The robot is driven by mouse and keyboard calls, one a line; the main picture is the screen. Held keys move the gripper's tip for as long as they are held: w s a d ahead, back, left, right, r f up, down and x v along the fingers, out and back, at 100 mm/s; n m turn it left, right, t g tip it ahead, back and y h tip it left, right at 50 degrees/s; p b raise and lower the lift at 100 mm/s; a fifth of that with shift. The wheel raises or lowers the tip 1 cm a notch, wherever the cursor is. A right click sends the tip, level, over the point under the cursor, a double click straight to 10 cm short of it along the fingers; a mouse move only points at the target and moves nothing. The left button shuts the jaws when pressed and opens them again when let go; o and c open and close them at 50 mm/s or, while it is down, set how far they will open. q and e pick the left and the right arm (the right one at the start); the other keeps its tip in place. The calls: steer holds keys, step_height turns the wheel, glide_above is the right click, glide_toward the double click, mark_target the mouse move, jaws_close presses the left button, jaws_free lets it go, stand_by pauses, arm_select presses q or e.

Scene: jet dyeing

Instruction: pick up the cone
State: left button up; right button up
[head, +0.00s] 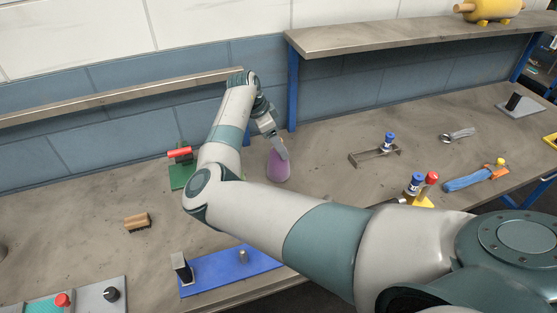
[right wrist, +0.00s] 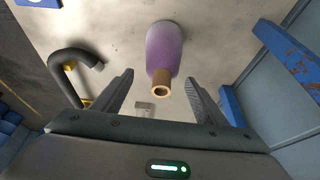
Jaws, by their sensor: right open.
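The cone (head: 278,166) is purple and stands on the grey workbench near the wall, partly covered by my right gripper (head: 279,148) in the head view. In the right wrist view the cone (right wrist: 165,48) shows its purple body and a brown tubular tip. My right gripper (right wrist: 160,77) is open, with one finger on each side of the brown tip in that picture. Nothing is gripped. My left gripper is not in view.
A green block with a red roller (head: 180,155) stands left of the cone. A metal bracket (head: 375,156) lies to its right. A shelf (head: 400,38) overhangs the back, with a blue post (head: 292,90) behind the cone. A blue plate (head: 225,272) lies in front. Bare bench surrounds the cone.

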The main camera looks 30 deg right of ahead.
steer(key=shift+f, duration=0.15)
steer(key=shift+d+f+p, duration=0.4)
steer(key=shift+f+p, duration=0.25)
steer(key=shift+p, duration=0.15)
steer(key=p+x, duration=0.1)
steer(key=x, duration=0.2)
steer(key=shift+f, duration=0.35)
steer(key=shift+c, duration=0.2)
steer(key=c, duration=1.3)
steer(key=shift+o, duration=0.2)
steer(key=shift+r, duration=0.2)
